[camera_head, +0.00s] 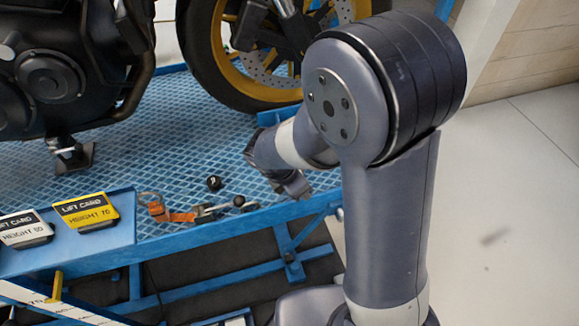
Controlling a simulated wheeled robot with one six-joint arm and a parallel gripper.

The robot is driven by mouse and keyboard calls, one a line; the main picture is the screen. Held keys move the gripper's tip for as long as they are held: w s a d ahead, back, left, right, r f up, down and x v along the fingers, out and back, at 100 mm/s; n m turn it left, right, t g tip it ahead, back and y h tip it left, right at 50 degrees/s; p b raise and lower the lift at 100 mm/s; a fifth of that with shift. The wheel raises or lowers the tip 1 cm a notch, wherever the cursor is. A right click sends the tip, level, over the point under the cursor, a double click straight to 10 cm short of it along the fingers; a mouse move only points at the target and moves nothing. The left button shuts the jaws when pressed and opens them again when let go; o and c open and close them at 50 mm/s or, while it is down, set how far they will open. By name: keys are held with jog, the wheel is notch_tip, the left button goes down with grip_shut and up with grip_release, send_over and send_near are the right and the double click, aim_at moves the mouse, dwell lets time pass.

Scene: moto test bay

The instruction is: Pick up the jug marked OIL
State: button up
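No jug marked OIL shows in this view. My arm fills the right middle of the picture and hides part of the bay behind it. My gripper (297,189) is small and dark at the arm's far end, above the right edge of the blue lift platform (215,160). The arm's wrist partly covers it, and its fingers are too small and dark to tell open from shut. I see nothing clearly held in it.
A motorcycle (50,78) stands on the platform, its yellow-rimmed front wheel (205,60) behind my arm. An orange strap (168,212), a black ball (214,183) and metal tools lie near the front edge. A yellow card (87,211) and white card (25,229) sit left. Right floor is clear.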

jog(key=shift+c, duration=0.5)
grip_shut()
jog(key=shift+r, duration=0.15)
